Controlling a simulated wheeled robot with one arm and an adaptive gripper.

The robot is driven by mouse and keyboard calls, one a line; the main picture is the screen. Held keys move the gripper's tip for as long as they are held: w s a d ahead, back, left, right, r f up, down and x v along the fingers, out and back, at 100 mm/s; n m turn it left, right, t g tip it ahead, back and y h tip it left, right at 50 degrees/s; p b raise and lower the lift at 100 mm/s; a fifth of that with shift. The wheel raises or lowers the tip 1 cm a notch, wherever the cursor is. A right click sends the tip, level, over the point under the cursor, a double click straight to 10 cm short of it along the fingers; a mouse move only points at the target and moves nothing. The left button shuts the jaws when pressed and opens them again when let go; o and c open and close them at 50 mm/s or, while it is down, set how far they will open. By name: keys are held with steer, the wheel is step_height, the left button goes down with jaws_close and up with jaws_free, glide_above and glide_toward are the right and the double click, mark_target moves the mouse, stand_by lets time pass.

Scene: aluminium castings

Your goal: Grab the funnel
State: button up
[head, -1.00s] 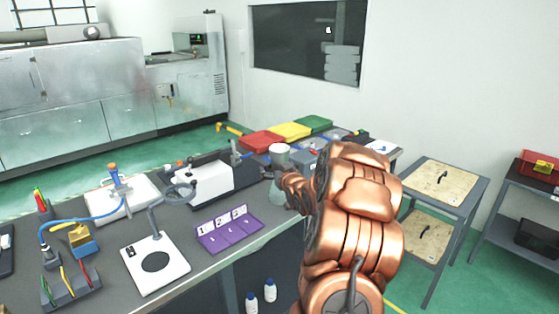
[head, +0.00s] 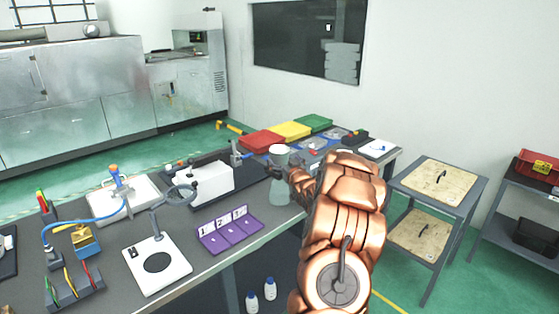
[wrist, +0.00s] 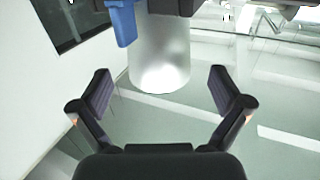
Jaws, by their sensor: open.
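A pale cup-shaped piece (head: 279,154), which looks like the funnel, sits above a translucent grey-green flask (head: 279,192) near the bench's far right part. My copper arm reaches toward it from the right, and its end is beside the flask's upper part. In the wrist view, a whitish, frosted cylinder (wrist: 160,58) stands between and beyond the two dark fingers of my gripper (wrist: 160,88). It looks like the same cup. The fingers are wide apart, with a gap on each side of it.
Red, yellow and green trays (head: 290,130) lie behind. In the wrist view, a blue part (wrist: 122,22) is close to the cylinder.

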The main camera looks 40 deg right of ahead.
steer(key=shift+p+x, duration=0.8)
steer(key=shift+x, duration=1.05)
steer(key=c, duration=1.2)
steer(key=shift+r, duration=0.15)
